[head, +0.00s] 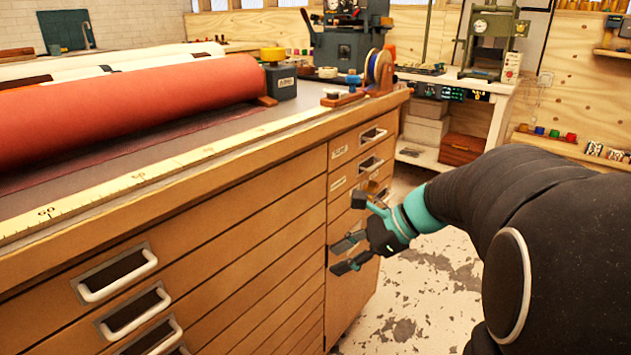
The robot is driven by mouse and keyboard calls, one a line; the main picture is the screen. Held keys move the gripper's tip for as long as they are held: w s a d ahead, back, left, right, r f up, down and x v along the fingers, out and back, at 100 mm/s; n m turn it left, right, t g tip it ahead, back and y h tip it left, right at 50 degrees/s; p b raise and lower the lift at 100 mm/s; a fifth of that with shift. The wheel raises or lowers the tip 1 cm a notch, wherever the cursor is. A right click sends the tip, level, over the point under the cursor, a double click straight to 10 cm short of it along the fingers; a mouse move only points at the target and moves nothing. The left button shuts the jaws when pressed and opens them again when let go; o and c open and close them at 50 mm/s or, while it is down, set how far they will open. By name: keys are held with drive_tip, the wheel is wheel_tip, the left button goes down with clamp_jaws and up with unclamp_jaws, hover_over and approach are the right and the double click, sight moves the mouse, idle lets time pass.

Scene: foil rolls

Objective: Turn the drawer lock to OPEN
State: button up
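The wooden drawer cabinet (230,238) fills the left and middle of the head view. My gripper (348,230) is in front of the narrow right-hand column of drawers, its dark fingers spread apart and pointing left toward the cabinet face. It looks open, with nothing visible between the fingers. A small brass-coloured piece (371,187) shows just above the upper finger; it may be the drawer lock, but the finger partly hides it. I cannot read any OPEN mark or tell how the lock is turned. I cannot tell whether the gripper touches the cabinet.
A large red roll (130,110) lies on the cabinet top behind a wooden ruler (130,182). A tape spool (378,68) stands at the top's far right corner. Metal drawer handles (118,275) stick out from the front. Worn floor (425,285) is clear right of the cabinet.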

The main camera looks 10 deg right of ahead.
drive_tip(key=w+d+m+t+y, duration=0.3)
drive_tip(key=w+d+m+t, duration=0.1)
drive_tip(key=w+d+m, duration=0.6)
drive_tip(key=m+t, duration=0.6)
drive_tip(key=m, duration=0.1)
approach(370, 189)
drive_tip(key=x, duration=0.8)
drive_tip(key=shift+w+f+h, duration=0.2)
drive_tip(key=shift+f+h, duration=0.15)
drive_tip(key=shift+h, duration=0.05)
drive_tip(key=shift+a, duration=0.1)
